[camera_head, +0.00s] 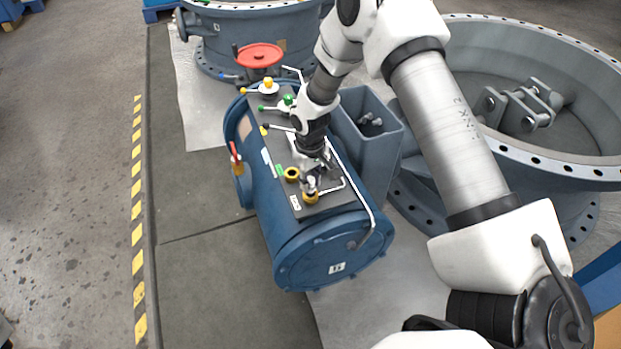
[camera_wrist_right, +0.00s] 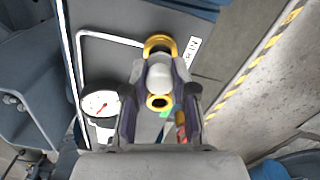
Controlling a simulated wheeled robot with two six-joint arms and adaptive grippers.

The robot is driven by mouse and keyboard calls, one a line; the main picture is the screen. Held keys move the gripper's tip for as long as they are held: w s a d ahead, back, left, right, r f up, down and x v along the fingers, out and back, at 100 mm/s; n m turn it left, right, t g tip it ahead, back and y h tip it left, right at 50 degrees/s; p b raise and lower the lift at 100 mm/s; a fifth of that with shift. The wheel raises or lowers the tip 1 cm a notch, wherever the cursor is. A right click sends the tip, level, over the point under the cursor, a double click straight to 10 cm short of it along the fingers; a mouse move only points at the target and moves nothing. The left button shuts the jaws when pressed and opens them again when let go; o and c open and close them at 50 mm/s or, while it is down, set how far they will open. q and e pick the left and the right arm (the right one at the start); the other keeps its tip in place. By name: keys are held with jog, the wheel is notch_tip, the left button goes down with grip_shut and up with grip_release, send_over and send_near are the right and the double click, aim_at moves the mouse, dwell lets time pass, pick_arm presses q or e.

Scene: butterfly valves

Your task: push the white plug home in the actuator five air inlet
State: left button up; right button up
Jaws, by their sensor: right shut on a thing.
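The blue actuator (camera_head: 272,222) lies on its side on the floor mat, with a number plate (camera_head: 337,268) on its end that looks like a 5. A dark grey panel on its top carries a yellow-ringed inlet (camera_head: 310,198), which also shows in the wrist view (camera_wrist_right: 160,41). My right gripper (camera_head: 315,178) is shut on the white plug (camera_wrist_right: 160,74) just above this front inlet. In the wrist view the plug overlaps the near side of the ring. I cannot tell whether its tip is in the hole. My left gripper is not in view.
A second yellow-ringed hole (camera_head: 292,174) is close beside the plug. A pressure gauge (camera_wrist_right: 101,104) and a bent white pipe (camera_wrist_right: 108,37) flank the gripper. A red handwheel (camera_head: 260,56) stands at the back. Large grey valve bodies (camera_head: 553,160) stand right.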

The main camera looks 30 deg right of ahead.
jog(key=shift+p, duration=0.35)
jog(key=shift+f, duration=0.75)
dwell(0.8)
jog(key=shift+f, duration=0.4)
dwell(0.8)
jog(key=o, duration=1.4)
jog(key=shift+r, duration=0.1)
notch_tip(320, 180, up, 8)
jog(key=p, duration=0.7)
jog(key=shift+f, duration=0.25)
jog(key=shift+f, duration=0.1)
